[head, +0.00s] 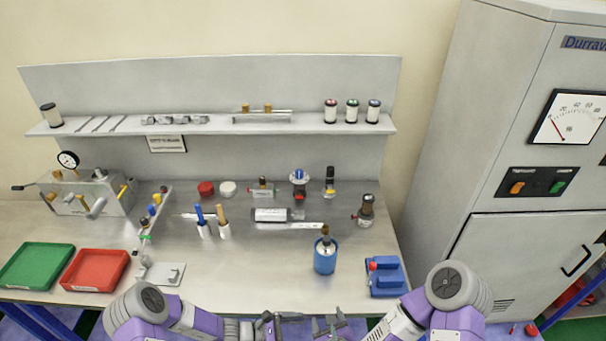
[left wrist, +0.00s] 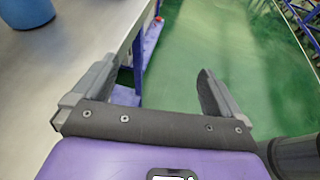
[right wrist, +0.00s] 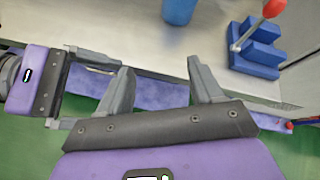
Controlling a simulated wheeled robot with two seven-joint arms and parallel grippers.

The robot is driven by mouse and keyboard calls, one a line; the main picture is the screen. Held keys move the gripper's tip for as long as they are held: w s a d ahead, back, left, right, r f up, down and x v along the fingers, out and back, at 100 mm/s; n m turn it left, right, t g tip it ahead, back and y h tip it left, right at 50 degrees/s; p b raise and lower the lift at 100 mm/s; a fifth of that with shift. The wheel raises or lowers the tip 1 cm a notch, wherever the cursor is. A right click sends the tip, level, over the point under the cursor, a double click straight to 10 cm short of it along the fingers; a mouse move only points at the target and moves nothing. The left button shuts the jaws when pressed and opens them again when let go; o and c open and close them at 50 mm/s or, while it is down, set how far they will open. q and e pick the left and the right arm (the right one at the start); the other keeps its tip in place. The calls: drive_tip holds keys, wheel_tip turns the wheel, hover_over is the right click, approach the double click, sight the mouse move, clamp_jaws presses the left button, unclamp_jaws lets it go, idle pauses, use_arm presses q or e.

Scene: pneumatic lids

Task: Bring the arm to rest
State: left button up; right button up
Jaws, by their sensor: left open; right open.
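In the head view both my arms are folded in at the bottom, in front of the bench's front edge. My left gripper (head: 270,325) is low at the bottom centre; in the left wrist view its fingers (left wrist: 155,95) are spread with nothing between them. My right gripper (head: 332,324) is close beside it; in the right wrist view its fingers (right wrist: 160,85) are apart and empty. Part of my left gripper also shows at the left of the right wrist view. Both are apart from the objects on the bench (head: 210,290).
A blue container (head: 325,258) and a blue fixture with a red knob (head: 386,278) stand near the bench's front edge. Green (head: 38,266) and red (head: 95,270) trays lie at left. A grey cabinet (head: 480,150) stands at right. Green floor (left wrist: 220,60) is clear below.

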use_arm(q)
drive_tip(key=s+a+f+m+g+y+b, duration=0.1)
drive_tip(key=s+a+f+m+y+b, duration=0.3)
drive_tip(key=s+f+m+b, duration=0.3)
drive_tip(key=s+a+f+m+g+y+b, duration=0.1)
drive_tip(key=s+a+f+m+y+b, duration=0.2)
drive_tip(key=s+f+m+y+b, duration=0.2)
drive_tip(key=s+f+m+b, duration=0.3)
drive_tip(key=s+f+m, duration=0.1)
drive_tip(key=f+m, duration=0.1)
drive_tip(key=shift+s+a+f+y, duration=0.15)
drive_tip(key=shift+a+f+y, duration=0.2)
drive_tip(key=shift+f, duration=0.35)
use_arm(e)
drive_tip(key=s+d+f+n+g+y, duration=0.1)
drive_tip(key=s+f+n+g, duration=0.4)
drive_tip(key=f+n, duration=0.8)
drive_tip(key=s+d+f+n+g+y, duration=0.1)
drive_tip(key=s+f+n+g, duration=0.5)
drive_tip(key=s+f+n, duration=0.5)
wheel_tip(320, 180, down, 3)
drive_tip(key=n, duration=0.4)
drive_tip(key=shift+d+f+y, duration=0.15)
drive_tip(key=shift+d+y, duration=0.2)
drive_tip(key=shift+y, duration=0.05)
